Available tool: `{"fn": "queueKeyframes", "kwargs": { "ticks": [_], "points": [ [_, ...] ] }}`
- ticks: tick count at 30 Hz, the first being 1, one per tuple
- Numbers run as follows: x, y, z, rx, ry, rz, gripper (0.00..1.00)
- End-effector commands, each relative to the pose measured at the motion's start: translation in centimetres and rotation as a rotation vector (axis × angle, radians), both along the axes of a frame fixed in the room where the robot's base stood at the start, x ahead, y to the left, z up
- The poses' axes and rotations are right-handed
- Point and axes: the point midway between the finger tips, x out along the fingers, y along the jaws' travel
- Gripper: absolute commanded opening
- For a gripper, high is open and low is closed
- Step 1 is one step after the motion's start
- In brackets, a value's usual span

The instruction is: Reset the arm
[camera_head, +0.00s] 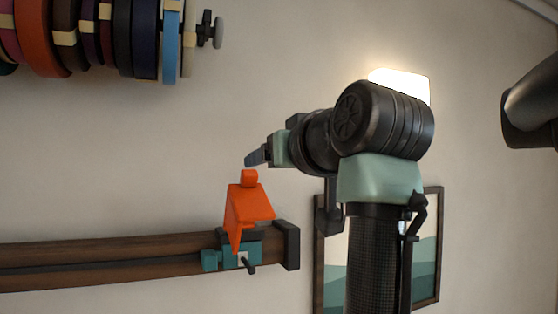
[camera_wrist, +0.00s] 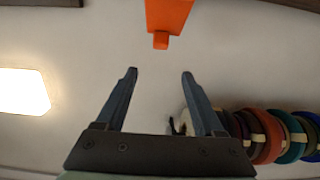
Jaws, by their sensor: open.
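My gripper (camera_head: 254,157) is in the middle of the head view, just above and right of an orange piece (camera_head: 249,204). In the wrist view my gripper (camera_wrist: 160,74) shows two dark fingers spread apart with nothing between them. The orange piece (camera_wrist: 168,14) lies beyond the fingertips at the top of that view, apart from them. The orange piece stands on a teal clamp (camera_head: 232,258) at the right end of a wooden rail (camera_head: 120,257).
Several coloured spools (camera_head: 95,40) hang on a rod at the upper left; they also show in the wrist view (camera_wrist: 265,135). A framed picture (camera_head: 430,240) and a bright lamp (camera_head: 400,82) are on the right. The wall between the spools and the rail is clear.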

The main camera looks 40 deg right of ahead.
Motion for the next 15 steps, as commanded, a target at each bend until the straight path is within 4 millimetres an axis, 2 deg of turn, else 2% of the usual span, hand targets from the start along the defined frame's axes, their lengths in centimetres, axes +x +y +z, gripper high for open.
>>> {"fn": "queueKeyframes", "kwargs": {
  "ticks": [11, 14, 15],
  "points": [
    [0.0, 0.0, 0.0, 0.0, 0.0, 0.0, 0.7],
    [0.5, 1.1, -1.8, -0.009, -0.032, 0.004, 0.7],
    [0.9, 2.1, -2.9, -0.017, -0.06, 0.007, 0.7]
  ]
}}
